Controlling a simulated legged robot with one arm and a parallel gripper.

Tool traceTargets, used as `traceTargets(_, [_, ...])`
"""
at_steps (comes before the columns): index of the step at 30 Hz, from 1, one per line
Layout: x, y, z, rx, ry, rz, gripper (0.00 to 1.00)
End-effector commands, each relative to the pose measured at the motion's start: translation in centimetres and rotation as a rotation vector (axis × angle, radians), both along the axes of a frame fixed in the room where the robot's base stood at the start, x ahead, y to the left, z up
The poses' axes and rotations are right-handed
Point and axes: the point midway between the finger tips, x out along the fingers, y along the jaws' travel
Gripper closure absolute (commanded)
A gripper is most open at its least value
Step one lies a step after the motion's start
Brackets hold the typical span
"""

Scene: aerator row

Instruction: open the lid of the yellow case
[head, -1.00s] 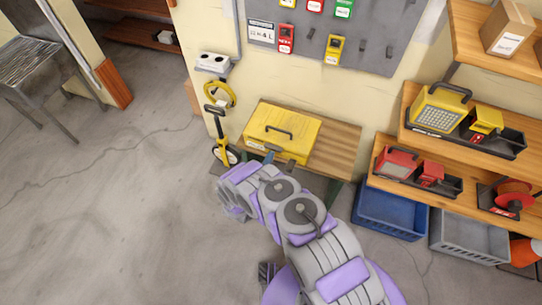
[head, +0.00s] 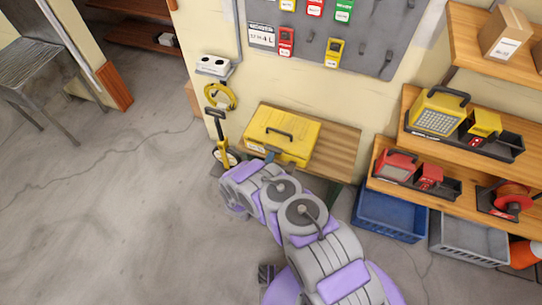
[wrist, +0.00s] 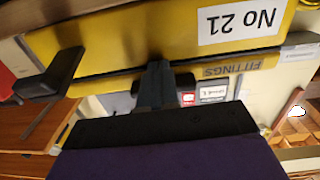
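The yellow case (head: 296,136) sits on a wooden bench against the wall, its lid down in the head view, with a dark handle on top. In the wrist view the case (wrist: 150,36) appears upside down, with a "No 21" label and a "FITTINGS" strip on either side of a dark seam. My gripper (wrist: 156,70) is at the front of the case, its fingers together at the seam. A dark part (wrist: 182,82) shows beside the fingers; I cannot tell whether they touch it. In the head view my gripper (head: 268,157) is largely hidden by my arm.
The wooden bench (head: 338,150) has bare room right of the case. A yellow-handled tool (head: 221,140) stands at its left. Shelves (head: 412,185) with lamps are to the right, above a blue crate (head: 388,215) and a grey crate (head: 470,238). Floor at left is open.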

Motion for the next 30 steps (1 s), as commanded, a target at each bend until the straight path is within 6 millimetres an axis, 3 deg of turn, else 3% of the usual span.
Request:
traceTargets(3, [0.0,0.0,1.0,0.0,-0.001,-0.001,1.0])
traceTargets(15, [0.0,0.0,1.1,0.0,-0.002,0.0,1.0])
traceTargets(30, [0.4,-0.2,3.9,-0.001,-0.002,0.0,1.0])
